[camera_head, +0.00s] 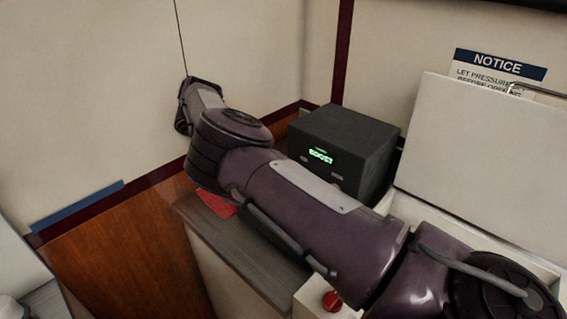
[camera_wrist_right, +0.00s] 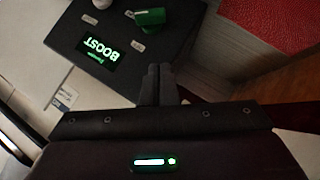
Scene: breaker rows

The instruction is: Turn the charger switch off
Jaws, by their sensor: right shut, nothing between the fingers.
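A dark box (camera_head: 345,145) with a lit green BOOST display (camera_head: 321,157) stands on the counter. It also shows upside down in the right wrist view (camera_wrist_right: 65,45), with its display (camera_wrist_right: 98,50). In that view a small green block, which looks like a switch (camera_wrist_right: 150,17), is on the box near the top edge of the picture. I cannot read a charger label or tell the switch's position. My right gripper (camera_wrist_right: 158,85) is shut and empty, its fingertips by the edge of the box, apart from the green switch. In the head view my right arm hides the green switch.
A red mat (camera_head: 216,204) lies on the grey counter (camera_head: 230,238), partly under my arm. A red knob (camera_head: 332,301) sits on a white housing near the bottom. A raised white lid (camera_head: 485,150) and a notice sign (camera_head: 498,66) are at right.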

